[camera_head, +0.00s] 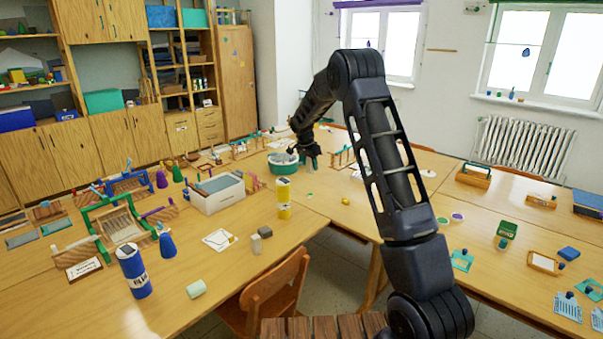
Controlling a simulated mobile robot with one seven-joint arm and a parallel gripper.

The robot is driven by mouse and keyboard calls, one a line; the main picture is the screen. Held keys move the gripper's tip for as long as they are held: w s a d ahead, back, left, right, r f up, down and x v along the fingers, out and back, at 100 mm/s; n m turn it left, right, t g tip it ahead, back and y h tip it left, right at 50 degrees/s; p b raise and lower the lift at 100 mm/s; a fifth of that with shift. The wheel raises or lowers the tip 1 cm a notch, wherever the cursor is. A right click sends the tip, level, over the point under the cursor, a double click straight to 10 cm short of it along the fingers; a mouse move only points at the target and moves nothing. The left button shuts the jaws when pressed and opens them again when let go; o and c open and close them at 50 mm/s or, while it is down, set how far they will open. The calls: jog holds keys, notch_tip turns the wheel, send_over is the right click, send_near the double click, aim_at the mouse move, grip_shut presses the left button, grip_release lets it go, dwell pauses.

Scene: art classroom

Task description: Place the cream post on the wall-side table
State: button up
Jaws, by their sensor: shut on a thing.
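My gripper (309,154) is small and far off, low over the back table beside a teal bowl (285,170). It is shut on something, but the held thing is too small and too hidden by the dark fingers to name. A small cream upright piece (256,244) stands on the near left table (235,268), next to a dark grey block. I cannot tell which piece is the cream post, or which table is the wall-side one.
A yellow can (284,198), a blue can (134,271) and a white box (216,192) stand on the left tables. A wooden chair (268,292) is tucked close by. The right table (400,219) has bare room near its left edge. Shelves and cabinets line the left wall.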

jog(key=d, duration=4.1)
jog(key=shift+n, duration=0.4)
jog(key=f, duration=2.4)
jog(key=shift+s+d+f, duration=0.15)
jog(key=shift+s, duration=0.1)
jog(key=shift+f, duration=0.15)
jog(key=o, duration=1)
jog(key=shift+o, duration=0.2)
